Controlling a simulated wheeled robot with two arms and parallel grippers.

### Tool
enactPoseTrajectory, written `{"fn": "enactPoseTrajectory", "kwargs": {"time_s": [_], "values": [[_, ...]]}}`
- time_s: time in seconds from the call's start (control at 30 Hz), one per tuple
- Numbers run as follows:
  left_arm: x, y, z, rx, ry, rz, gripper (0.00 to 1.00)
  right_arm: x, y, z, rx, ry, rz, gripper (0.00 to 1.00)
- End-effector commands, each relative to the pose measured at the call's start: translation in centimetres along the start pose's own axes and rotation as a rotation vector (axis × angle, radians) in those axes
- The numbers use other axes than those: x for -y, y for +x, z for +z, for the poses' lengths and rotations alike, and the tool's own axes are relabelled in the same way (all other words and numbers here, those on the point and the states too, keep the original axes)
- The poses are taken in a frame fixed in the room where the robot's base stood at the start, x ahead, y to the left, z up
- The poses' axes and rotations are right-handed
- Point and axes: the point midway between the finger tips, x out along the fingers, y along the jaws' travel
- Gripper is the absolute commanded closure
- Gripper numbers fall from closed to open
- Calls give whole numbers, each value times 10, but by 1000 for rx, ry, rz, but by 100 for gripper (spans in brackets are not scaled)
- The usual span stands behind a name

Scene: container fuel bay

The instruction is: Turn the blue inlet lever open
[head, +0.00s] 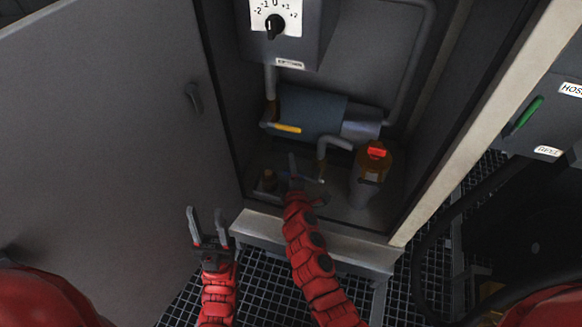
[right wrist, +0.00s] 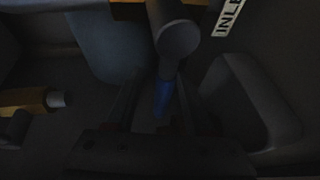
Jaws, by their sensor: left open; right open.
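The blue inlet lever (right wrist: 162,98) shows in the right wrist view below a round grey knob-like end, between the two dark fingers of my right gripper (right wrist: 156,105). The fingers stand apart on either side of it, and I cannot tell whether either touches it. In the head view my right gripper (head: 298,172) reaches low into the open cabinet and largely hides the lever. My left gripper (head: 207,226) is open and empty outside the cabinet, in front of the grey door.
A blue-grey cylinder (head: 312,112) with a yellow handle (head: 287,128) lies behind my right gripper. A brown-topped canister with a red cap (head: 376,152) stands to its right. The open cabinet door (head: 110,130) fills the left. An INLET label (right wrist: 228,16) is partly visible.

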Motion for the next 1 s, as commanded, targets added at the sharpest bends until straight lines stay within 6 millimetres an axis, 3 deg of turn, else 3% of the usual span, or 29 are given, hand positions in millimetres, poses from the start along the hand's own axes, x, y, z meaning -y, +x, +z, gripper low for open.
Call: {"fn": "enactPoseTrajectory", "kwargs": {"time_s": [0.27,0.6,1.0], "values": [[0,0,0,0,0,0,55,0,2,0,0,0,-1,47],[0,0,0,0,0,0,55,0,1,0,0,0,0,100],[0,0,0,0,0,0,55,-1,2,0,0,-1,1,100]]}}
